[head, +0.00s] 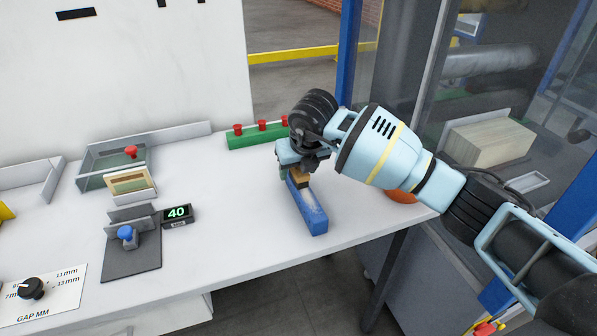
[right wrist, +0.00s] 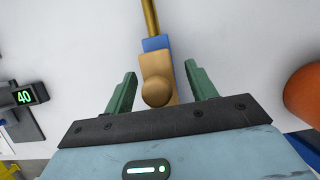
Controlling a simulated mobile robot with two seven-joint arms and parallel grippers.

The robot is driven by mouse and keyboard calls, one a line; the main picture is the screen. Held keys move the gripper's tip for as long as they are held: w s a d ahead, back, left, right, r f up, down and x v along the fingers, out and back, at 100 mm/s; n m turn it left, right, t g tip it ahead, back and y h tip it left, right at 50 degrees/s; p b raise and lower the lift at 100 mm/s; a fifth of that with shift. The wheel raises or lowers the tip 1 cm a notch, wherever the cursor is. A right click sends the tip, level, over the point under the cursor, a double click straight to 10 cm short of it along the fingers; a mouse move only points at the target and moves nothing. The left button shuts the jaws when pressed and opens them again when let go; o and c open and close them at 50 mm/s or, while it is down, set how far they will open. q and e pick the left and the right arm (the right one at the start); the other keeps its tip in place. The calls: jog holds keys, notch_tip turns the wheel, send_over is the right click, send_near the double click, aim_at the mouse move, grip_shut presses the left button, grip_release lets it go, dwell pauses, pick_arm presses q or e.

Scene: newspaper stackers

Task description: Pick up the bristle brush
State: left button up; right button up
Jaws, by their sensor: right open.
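The bristle brush seems to be the tan wooden piece (right wrist: 157,76) with a round knob end in the right wrist view. A thin golden rod (right wrist: 151,16) runs on beyond it. In the head view a small tan part (head: 303,180) shows at the far end of a long blue block (head: 311,212). My right gripper (head: 292,166) is above that end, pointing down. In the right wrist view, its green fingers (right wrist: 160,70) stand apart on either side of the wood, with gaps. The gripper hides much of the brush. My left gripper is out of view.
A green block with red knobs (head: 257,134) stands behind. An orange round object (head: 401,196) lies to the right, partly hidden by my arm. A display reading 40 (head: 177,215) and a grey fixture (head: 133,258) stand left. The white table (head: 240,235) is clear between.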

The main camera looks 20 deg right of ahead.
jog(key=c, duration=1.1)
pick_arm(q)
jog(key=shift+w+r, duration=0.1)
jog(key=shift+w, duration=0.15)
pick_arm(e)
jog(key=shift+r, duration=0.15)
jog(key=shift+r, duration=0.6)
jog(key=shift+w+v, duration=0.2)
jog(key=shift+v, duration=0.85)
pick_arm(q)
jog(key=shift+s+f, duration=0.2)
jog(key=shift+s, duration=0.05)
pick_arm(e)
jog(key=s+a, duration=0.1)
jog(key=s, duration=0.4)
jog(key=s+a+r, duration=0.1)
jog(key=s+a, duration=0.1)
jog(key=s, duration=0.3)
jog(key=s+a, duration=0.2)
jog(key=s, duration=0.2)
jog(key=shift+s+a+r, duration=0.15)
jog(key=shift+s+r, duration=0.15)
jog(key=shift+s, duration=0.1)
